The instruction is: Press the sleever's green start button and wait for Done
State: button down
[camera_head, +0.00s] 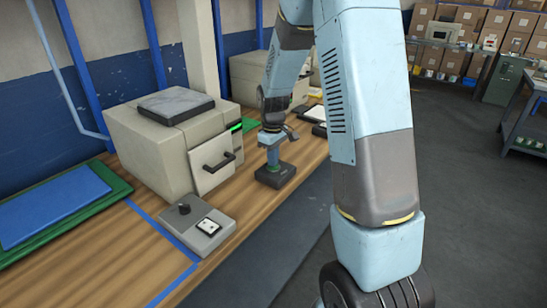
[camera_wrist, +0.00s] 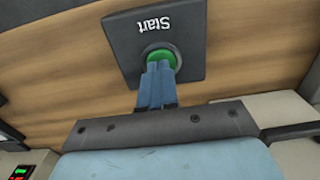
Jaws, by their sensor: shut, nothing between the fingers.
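The green start button (camera_wrist: 163,56) sits on a dark box (camera_wrist: 118,33) marked "Start", upside down in the wrist view. My gripper (camera_wrist: 160,68) is shut and empty, its blue fingertips over the lower part of the button. Whether they press it down cannot be told. In the head view my gripper (camera_head: 274,158) points down onto the dark box (camera_head: 275,177) on the bench; the button is mostly hidden there. No "Done" text is readable.
A grey control box (camera_head: 200,232) with a black knob lies on the wooden bench (camera_head: 110,265) in front. A black handle (camera_head: 219,163) sticks out from the machine. A blue and green mat (camera_head: 55,205) lies at left. More beige equipment stands behind my gripper.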

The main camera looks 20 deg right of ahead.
jog(key=shift+s+f, duration=0.15)
jog(key=shift+f, duration=0.6)
jog(key=shift+s+f, duration=0.15)
jog(key=shift+f, duration=0.05)
jog(key=shift+r, duration=0.35)
notch_tip(320, 180, up, 14)
jog(key=shift+w, duration=0.4)
jog(key=shift+s+r, duration=0.1)
jog(key=shift+r, duration=0.1)
